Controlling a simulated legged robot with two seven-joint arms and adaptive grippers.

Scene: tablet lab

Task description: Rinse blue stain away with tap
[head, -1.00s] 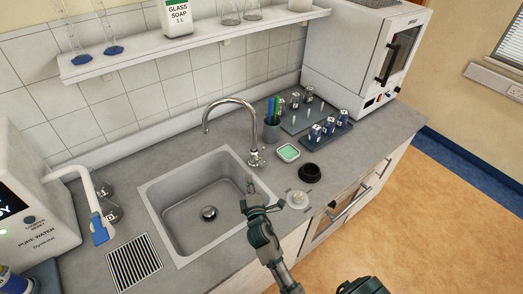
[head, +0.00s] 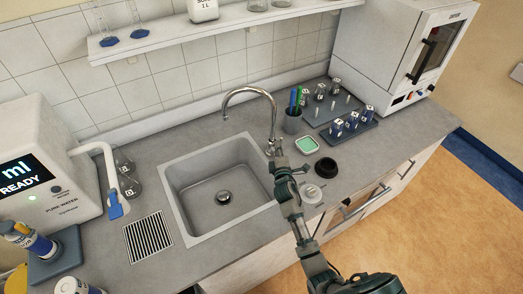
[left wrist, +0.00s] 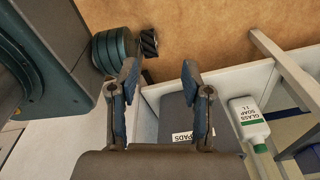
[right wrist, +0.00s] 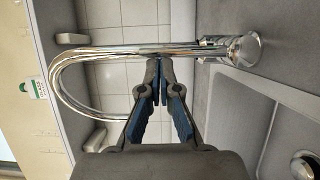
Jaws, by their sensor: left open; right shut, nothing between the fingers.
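I see no water under the spout. The basin shows a round drain (head: 223,197); I make out no blue stain in it. My right gripper (head: 277,148) is shut and empty, at the tap's base. In the right wrist view its fingertips (right wrist: 158,65) meet right in front of the tap's chrome post (right wrist: 130,52); I cannot tell whether they touch. My left gripper (left wrist: 160,75) is open and empty, seen only in its wrist view, away from the sink.
A cup of pens (head: 292,122), a green sponge dish (head: 305,145) and a black ring (head: 326,167) sit right of the tap. Racks of vials (head: 350,127) stand beyond. The water machine (head: 45,160) is at left. The left wrist view shows a soap bottle (left wrist: 248,122).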

